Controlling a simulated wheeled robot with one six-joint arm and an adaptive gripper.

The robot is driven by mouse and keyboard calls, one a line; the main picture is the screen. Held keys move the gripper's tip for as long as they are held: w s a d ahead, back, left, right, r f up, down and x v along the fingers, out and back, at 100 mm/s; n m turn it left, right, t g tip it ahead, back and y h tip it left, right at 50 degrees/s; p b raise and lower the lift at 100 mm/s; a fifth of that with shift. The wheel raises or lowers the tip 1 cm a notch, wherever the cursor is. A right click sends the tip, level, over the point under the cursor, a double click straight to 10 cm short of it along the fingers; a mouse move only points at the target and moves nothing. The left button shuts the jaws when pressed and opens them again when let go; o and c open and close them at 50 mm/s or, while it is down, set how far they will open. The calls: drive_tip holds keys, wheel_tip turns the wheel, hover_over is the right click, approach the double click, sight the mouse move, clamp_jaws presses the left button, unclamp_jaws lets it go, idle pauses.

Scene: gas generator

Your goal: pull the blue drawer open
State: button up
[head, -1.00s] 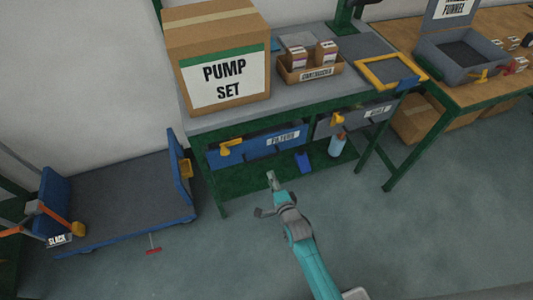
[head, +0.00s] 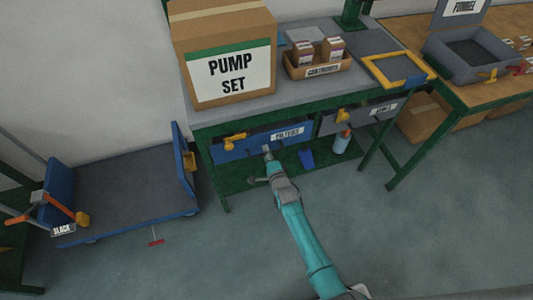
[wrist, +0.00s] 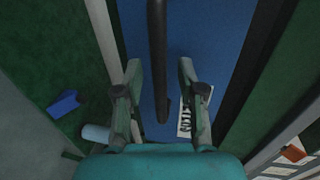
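The blue drawer (head: 262,146), with a white "FILTERS" label (head: 287,134), sits under the left part of the workbench top and looks closed. A yellow part (head: 235,139) is on its left side. My gripper (head: 267,154) is close to the drawer's front at its lower edge. In the wrist view the blue front (wrist: 215,40) fills the middle, and a dark bar handle (wrist: 157,45) runs between the two fingers. My gripper (wrist: 160,72) is open there, one finger on each side of the handle, with no clear contact. The handle's depth between the fingertips is hard to tell.
A grey drawer (head: 360,117) with a yellow part is to the right. A light-blue bottle (head: 341,143) and a blue object (head: 306,158) are on the green lower shelf. A blue cart (head: 125,195) stands left.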

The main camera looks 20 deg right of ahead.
drive_tip(key=shift+w+f, duration=0.1)
drive_tip(key=shift+w, duration=0.1)
clamp_jaws()
drive_tip(key=shift+s, duration=0.1)
drive_tip(key=f+v, duration=0.2)
drive_tip(key=v, duration=1.1)
drive_tip(key=s+f+v, duration=0.1)
drive_tip(key=f+v, duration=0.2)
drive_tip(key=v, duration=0.9)
drive_tip(key=shift+s, duration=0.4)
drive_tip(key=shift+f, duration=0.1)
unclamp_jaws()
drive_tip(key=v, duration=1.2)
